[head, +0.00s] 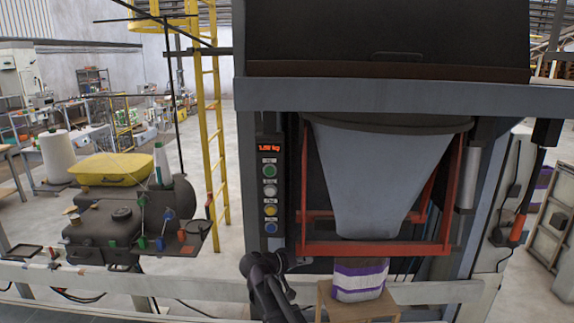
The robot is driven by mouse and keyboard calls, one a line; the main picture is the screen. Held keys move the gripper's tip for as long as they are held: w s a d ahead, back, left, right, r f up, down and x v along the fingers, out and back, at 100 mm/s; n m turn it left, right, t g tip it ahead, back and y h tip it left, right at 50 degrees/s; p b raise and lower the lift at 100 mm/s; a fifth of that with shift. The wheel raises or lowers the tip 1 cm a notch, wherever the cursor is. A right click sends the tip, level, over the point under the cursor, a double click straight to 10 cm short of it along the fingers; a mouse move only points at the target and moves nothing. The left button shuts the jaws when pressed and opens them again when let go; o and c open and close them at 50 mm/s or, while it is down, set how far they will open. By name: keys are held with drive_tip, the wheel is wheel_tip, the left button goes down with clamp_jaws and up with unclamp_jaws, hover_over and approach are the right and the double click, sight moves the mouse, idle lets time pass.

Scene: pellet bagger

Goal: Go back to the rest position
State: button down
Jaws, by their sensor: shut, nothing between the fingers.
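My gripper (261,264) shows dark and small at the bottom centre of the head view, at the end of my arm. It is shut and empty, in front of the bagging machine's lower frame. Just above it is the control panel (270,185), with a red lit display and several coloured buttons. To the right, a white bag with purple bands (358,280) stands upright on a small wooden stand (330,300), below the grey hopper (385,175). My gripper is apart from the bag. The fingertips are too small and dark to make out clearly.
A red frame (375,249) surrounds the hopper's lower end. A grey rail (120,283) runs across the front, low down. At left stands a dark sewing machine (115,220) with thread cones. A yellow ladder (210,130) rises behind.

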drive_tip(key=s+d+f+g+y+b, duration=0.45)
drive_tip(key=s+d+f, duration=0.5)
drive_tip(key=f, duration=0.35)
drive_tip(key=s+d+f+g+y+b, duration=0.2)
drive_tip(key=s+f+g+y+b, duration=0.1)
drive_tip(key=s+f+y, duration=0.4)
drive_tip(key=s+f+b, duration=0.1)
drive_tip(key=s, duration=0.2)
drive_tip(key=shift+s+f, duration=0.35)
drive_tip(key=shift+s, duration=0.05)
